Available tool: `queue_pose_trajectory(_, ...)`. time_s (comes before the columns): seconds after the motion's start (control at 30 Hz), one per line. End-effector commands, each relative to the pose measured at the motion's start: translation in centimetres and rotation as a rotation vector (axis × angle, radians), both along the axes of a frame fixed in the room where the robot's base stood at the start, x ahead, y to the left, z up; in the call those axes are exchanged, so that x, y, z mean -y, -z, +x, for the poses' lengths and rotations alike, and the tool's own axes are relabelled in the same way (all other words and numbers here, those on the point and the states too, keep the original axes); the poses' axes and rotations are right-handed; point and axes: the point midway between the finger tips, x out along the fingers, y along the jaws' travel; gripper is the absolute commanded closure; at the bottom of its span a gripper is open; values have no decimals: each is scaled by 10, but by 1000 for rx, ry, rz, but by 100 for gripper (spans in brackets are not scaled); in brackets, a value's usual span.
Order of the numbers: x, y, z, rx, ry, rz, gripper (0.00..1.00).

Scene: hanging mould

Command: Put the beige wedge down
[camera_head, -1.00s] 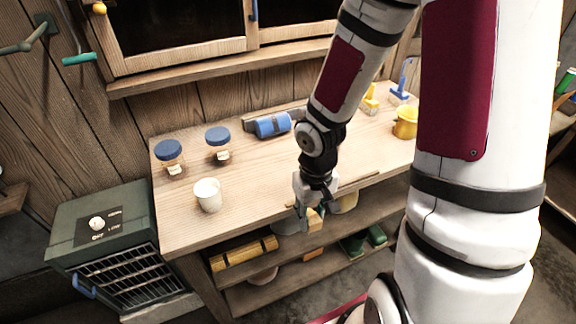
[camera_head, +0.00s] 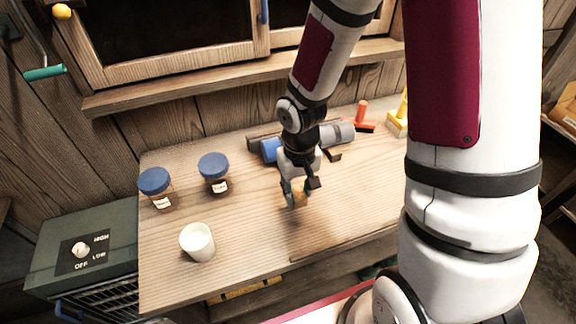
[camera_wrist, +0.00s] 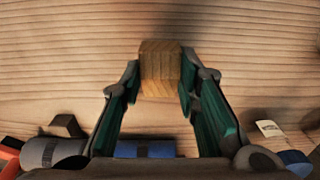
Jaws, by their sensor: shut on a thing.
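The beige wedge (camera_wrist: 160,72) is a small wooden block between the two green-padded fingers of my gripper (camera_wrist: 158,85) in the wrist view. In the head view my gripper (camera_head: 298,190) is over the middle of the wooden workbench (camera_head: 255,230), shut on the wedge (camera_head: 298,198), which is partly hidden by the fingers. A shadow lies on the bench by the wedge. I cannot tell whether the wedge touches the top.
A white cup (camera_head: 198,243) and two blue-lidded jars (camera_head: 155,190) (camera_head: 214,172) stand at the left. A blue and grey roller-like thing (camera_head: 338,134) lies behind my gripper. A red-handled tool (camera_head: 362,116) stands at the back right. The front middle of the bench is clear.

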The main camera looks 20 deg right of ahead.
Motion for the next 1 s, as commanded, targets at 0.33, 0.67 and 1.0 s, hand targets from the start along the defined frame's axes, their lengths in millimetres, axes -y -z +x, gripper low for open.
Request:
queue_pose_trajectory(0.33, 11, 8, 82, 0, 2, 1, 92)
queue_pose_trajectory(0.67, 15, 11, 114, 0, 2, 0, 92)
queue_pose_trajectory(1.0, 15, 46, 115, -2, 0, 0, 92)
